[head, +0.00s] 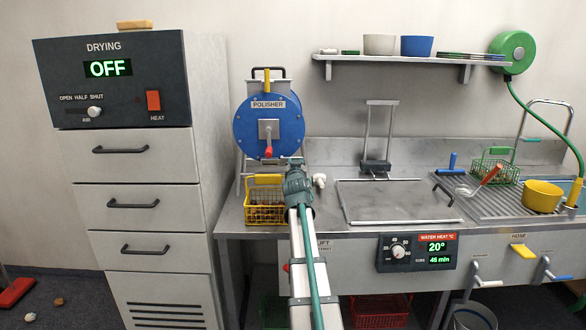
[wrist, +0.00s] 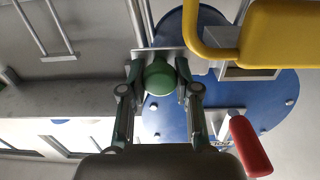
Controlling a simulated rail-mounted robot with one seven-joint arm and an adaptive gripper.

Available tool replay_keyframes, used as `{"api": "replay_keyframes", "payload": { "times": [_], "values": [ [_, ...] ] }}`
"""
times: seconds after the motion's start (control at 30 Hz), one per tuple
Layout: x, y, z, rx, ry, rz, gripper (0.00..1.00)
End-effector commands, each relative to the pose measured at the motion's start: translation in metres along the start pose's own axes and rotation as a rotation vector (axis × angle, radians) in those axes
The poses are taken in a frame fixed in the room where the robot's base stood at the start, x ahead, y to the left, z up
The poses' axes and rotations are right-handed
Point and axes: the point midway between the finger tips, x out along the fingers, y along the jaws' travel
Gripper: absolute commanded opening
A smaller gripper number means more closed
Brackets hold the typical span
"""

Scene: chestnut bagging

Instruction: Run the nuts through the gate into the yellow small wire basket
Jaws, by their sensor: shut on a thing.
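My gripper (head: 295,166) is shut on a green knob (wrist: 159,77) at the lower right of the polisher (head: 268,128). In the wrist view my gripper (wrist: 157,88) has a finger on each side of the knob, which sits by a grey metal plate (wrist: 143,60), seemingly the gate. Whether the gate is open, I cannot tell. The yellow small wire basket (head: 264,190) stands on the bench below the drum, left of my gripper. Brown nuts show through its wires. A yellow grip and bail, apparently the basket's, fill the wrist view's upper right (wrist: 285,35).
The polisher's red crank handle (wrist: 250,146) is close to my gripper. A small pale object (head: 319,181) lies on the bench to its right. Further right are the covered basin (head: 395,202), a green wire basket (head: 495,165) and a yellow bowl (head: 541,196). The drying cabinet (head: 135,180) stands left.

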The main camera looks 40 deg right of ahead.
Motion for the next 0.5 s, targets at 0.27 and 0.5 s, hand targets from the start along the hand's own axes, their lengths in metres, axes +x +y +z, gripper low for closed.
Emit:
{"api": "replay_keyframes", "payload": {
  "times": [0.27, 0.5],
  "values": [
    [0.0005, -0.0036, -0.0022, 0.002, 0.004, -0.005, 0.54],
    [-0.0001, -0.0024, -0.0008, 0.001, 0.002, -0.004, 0.56]
  ]
}}
